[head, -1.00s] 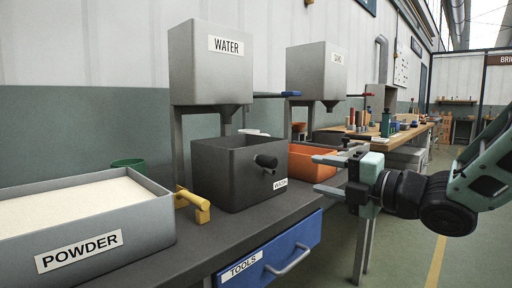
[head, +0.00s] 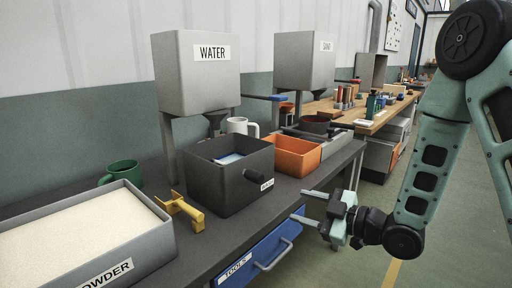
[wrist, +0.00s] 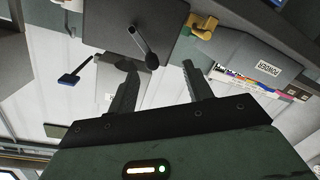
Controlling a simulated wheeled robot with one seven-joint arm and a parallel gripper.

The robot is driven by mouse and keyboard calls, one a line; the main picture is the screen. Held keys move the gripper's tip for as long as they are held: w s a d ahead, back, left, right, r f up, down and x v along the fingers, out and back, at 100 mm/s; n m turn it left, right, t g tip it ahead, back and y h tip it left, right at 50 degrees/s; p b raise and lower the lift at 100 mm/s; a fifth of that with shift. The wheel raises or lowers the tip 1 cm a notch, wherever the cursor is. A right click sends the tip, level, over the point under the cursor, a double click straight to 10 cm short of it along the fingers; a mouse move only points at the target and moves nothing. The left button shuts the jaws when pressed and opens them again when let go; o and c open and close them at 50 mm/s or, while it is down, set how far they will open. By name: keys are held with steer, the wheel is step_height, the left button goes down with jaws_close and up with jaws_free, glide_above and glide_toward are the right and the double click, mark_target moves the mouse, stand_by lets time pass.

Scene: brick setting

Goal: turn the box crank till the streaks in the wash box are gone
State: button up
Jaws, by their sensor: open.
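The wash box (head: 228,197) is a dark grey open box on the bench, its front label partly hidden. Something pale blue and white (head: 230,158) shows inside it; I cannot make out streaks. The black crank (head: 255,180) sticks out of its front wall. My gripper (head: 298,205) is open and empty, in front of the bench edge to the right of the crank and apart from it. In the wrist view, the box (wrist: 112,25) is at the top, and the crank (wrist: 140,42) has its knob just above the gap between the fingers of my gripper (wrist: 160,66).
A yellow piece (head: 181,211) lies left of the box, near the powder tray (head: 150,225) and a green mug (head: 121,172). The water hopper (head: 195,75) hangs behind. An orange bin (head: 297,155) stands to the right. A blue tools drawer (head: 258,258) is below the bench top.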

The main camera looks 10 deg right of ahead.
mark_target(262, 180)
step_height(262, 180, up, 3)
steer(key=s+m+t+p, duration=0.2)
steer(key=s+m+p, duration=0.1)
steer(key=m+p, duration=0.6)
steer(key=shift+m, duration=0.4)
steer(key=b+x, duration=0.3)
steer(key=x, duration=0.2)
steer(key=b+x, duration=0.4)
steer(key=x, duration=0.2)
steer(key=d+b+x, duration=0.1)
steer(key=b+x, duration=0.2)
steer(key=x, duration=0.3)
steer(key=shift+w+a+f+b, duration=0.2)
steer(key=shift+w+b, duration=0.1)
steer(key=shift+w, duration=0.15)
steer(key=shift+c, duration=0.2)
jaws_close()
